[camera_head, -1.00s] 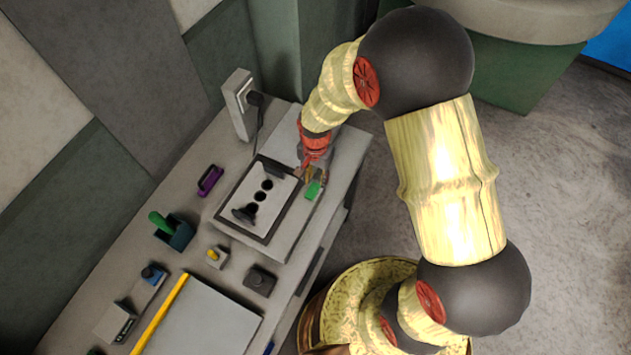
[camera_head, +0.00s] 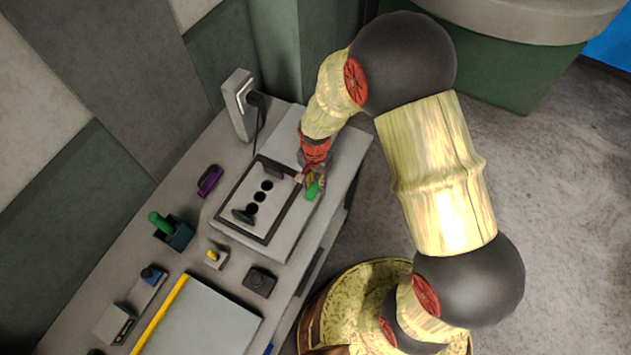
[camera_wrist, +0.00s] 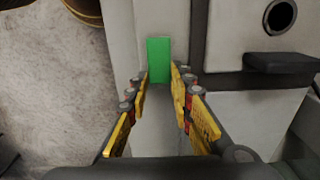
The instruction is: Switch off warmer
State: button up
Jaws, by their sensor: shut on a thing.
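The grey box (camera_head: 283,247), which looks like the warmer, stands on the bench with a dark-framed plate (camera_head: 230,222) on top that has several dark round holes. A small green block-like piece (camera_head: 312,191), perhaps its switch, is at the right side of the box. In the wrist view the green piece (camera_wrist: 158,58) is a bright upright rectangle between my fingertips. My gripper (camera_head: 309,178) reaches down at the box's right side. Its yellow-padded fingers (camera_wrist: 159,77) are closed on the green piece from both sides. I cannot tell which way the piece is set.
A white outlet box (camera_head: 238,105) with a black plug and cord stands behind. A purple item (camera_head: 210,181), a green-handled tool (camera_head: 160,224) in a dark holder, a small yellow-topped box (camera_head: 214,257) and a dark box (camera_head: 260,281) lie left and in front. Floor is open at right.

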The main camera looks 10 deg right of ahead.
grip_shut()
jog(key=t+b, duration=0.1)
jog(key=b, duration=0.2)
jog(key=shift+s+a+f+h, duration=0.1)
jog(key=shift+a+h, duration=0.1)
jog(key=shift+h, duration=0.2)
jog(key=shift+s+t+b, duration=0.15)
jog(key=shift+t+b, duration=0.15)
jog(key=shift+b, duration=0.65)
jog(key=shift+r+h+b, duration=0.25)
jog(key=shift+h+b, duration=0.05)
jog(key=o, duration=0.7)
grip_release()
jog(key=shift+c, duration=0.2)
